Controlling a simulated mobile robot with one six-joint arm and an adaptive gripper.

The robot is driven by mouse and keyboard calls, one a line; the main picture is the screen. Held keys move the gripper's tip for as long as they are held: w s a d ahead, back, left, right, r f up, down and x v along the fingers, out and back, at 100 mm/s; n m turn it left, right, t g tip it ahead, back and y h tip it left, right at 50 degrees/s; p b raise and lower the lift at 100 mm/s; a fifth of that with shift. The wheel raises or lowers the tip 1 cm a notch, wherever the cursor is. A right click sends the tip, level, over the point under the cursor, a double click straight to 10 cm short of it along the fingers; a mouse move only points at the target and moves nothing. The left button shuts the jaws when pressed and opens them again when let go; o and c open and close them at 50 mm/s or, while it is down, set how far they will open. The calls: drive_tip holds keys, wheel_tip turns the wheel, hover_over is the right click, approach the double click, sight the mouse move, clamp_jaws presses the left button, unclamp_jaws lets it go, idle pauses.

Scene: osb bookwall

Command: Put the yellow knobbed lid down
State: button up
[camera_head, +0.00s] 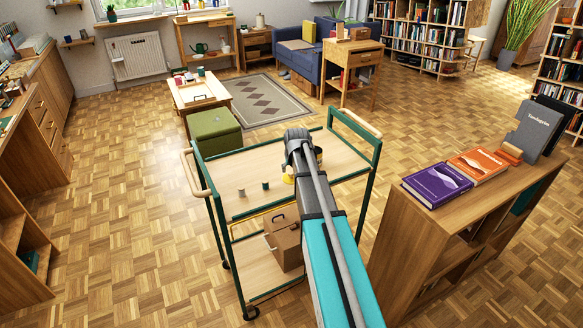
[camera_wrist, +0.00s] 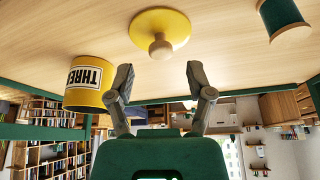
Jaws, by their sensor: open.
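The yellow lid (camera_wrist: 174,20) with its round wooden knob (camera_wrist: 160,47) shows in the wrist view, lying flat on the pale wooden board, knob towards me. My gripper (camera_wrist: 160,72) is open, its two fingers spread, with the knob just beyond and between the tips; I see no finger touching it. A yellow tin (camera_wrist: 75,98) with dark lettering stands on the board at the left. In the head view a small yellow patch (camera_head: 288,179) shows beside my arm; I cannot tell whether it is lid or tin. My arm hides the rest.
The board is the top of a green-framed trolley (camera_head: 235,207). A brown box (camera_head: 284,240) sits below. A bookshelf (camera_head: 420,240) stands right.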

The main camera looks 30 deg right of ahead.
drive_tip(key=p+v, duration=0.7)
drive_tip(key=v, duration=0.1)
drive_tip(key=shift+s+r, duration=0.1)
drive_tip(key=shift+r, duration=0.05)
drive_tip(key=shift+a, duration=0.15)
idle(0.7)
drive_tip(key=s+a+f+n+g+y, duration=0.1)
drive_tip(key=s+a+g, duration=0.3)
drive_tip(key=s+a, duration=1.7)
drive_tip(key=shift+a+f+n, duration=0.2)
drive_tip(key=shift+a+n, duration=0.15)
drive_tip(key=shift+n, duration=0.45)
drive_tip(key=shift+r, duration=0.1)
drive_tip(key=shift+r+p, duration=0.15)
drive_tip(key=shift+p, duration=0.15)
